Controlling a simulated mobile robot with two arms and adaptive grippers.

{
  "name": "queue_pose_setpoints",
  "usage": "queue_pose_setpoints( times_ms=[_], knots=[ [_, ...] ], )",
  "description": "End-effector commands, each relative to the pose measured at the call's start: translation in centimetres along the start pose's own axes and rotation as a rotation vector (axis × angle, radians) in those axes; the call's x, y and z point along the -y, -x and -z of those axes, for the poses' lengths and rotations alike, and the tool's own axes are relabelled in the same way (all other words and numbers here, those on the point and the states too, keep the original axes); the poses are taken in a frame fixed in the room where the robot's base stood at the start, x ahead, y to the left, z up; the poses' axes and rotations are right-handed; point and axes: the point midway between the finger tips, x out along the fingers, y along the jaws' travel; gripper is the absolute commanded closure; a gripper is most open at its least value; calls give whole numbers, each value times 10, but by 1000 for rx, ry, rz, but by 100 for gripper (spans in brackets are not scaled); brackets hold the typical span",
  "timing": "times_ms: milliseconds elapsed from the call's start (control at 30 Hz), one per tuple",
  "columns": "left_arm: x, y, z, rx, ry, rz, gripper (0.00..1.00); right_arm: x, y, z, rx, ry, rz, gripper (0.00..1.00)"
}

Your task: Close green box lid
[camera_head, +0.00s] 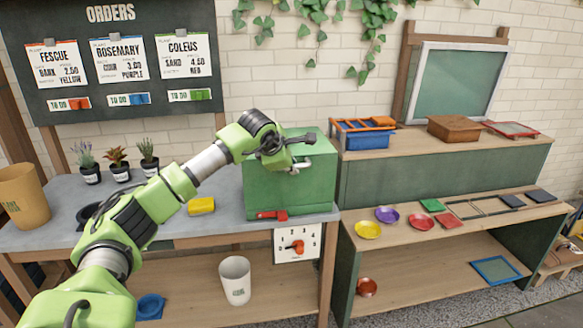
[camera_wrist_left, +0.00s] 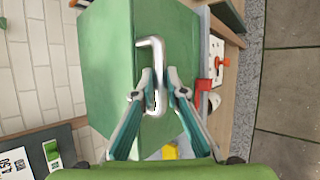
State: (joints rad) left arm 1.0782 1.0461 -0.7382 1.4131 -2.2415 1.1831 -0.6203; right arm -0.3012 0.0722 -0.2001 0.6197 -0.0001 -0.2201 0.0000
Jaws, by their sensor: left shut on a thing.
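The green box (camera_head: 262,192) stands at the right end of the grey table, and it fills much of the left wrist view (camera_wrist_left: 105,60). A bent silver metal handle (camera_wrist_left: 157,50) sits on its green face. My left gripper (camera_head: 299,166) is at the box's upper front. In the left wrist view its two fingers (camera_wrist_left: 159,88) are shut on the lower part of the handle, one on each side. My arm hides part of the box's top, so how far the lid is open is hard to tell. My right gripper is not in view.
A red lever (camera_head: 270,215) is at the box's lower front, above a numbered dial (camera_head: 297,246). A yellow block (camera_head: 201,205) and small potted plants (camera_head: 117,165) are on the table. A wooden shelf unit (camera_head: 440,160) with bowls and trays stands close on the right.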

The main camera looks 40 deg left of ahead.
Motion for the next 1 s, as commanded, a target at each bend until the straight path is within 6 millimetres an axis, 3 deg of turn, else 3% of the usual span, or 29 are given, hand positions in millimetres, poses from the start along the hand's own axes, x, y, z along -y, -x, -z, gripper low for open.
queue_pose_setpoints(
  times_ms=[33, 200, 233, 300, 733, 867, 1000],
  knots=[
    [38, -17, 7, -31, -10, 82, 100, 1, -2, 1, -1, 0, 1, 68],
    [38, -17, 7, -31, -10, 82, 100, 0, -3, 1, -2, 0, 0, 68],
    [38, -17, 7, -31, -10, 82, 85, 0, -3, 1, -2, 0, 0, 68],
    [38, -17, 7, -32, -10, 81, 71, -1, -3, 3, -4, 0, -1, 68],
    [37, -12, 8, -32, -11, 80, 71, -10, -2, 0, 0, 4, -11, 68],
    [34, 5, 7, -29, -14, 75, 71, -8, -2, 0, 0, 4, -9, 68],
    [30, 36, 5, -25, -15, 67, 71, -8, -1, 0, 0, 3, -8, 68]
  ],
)
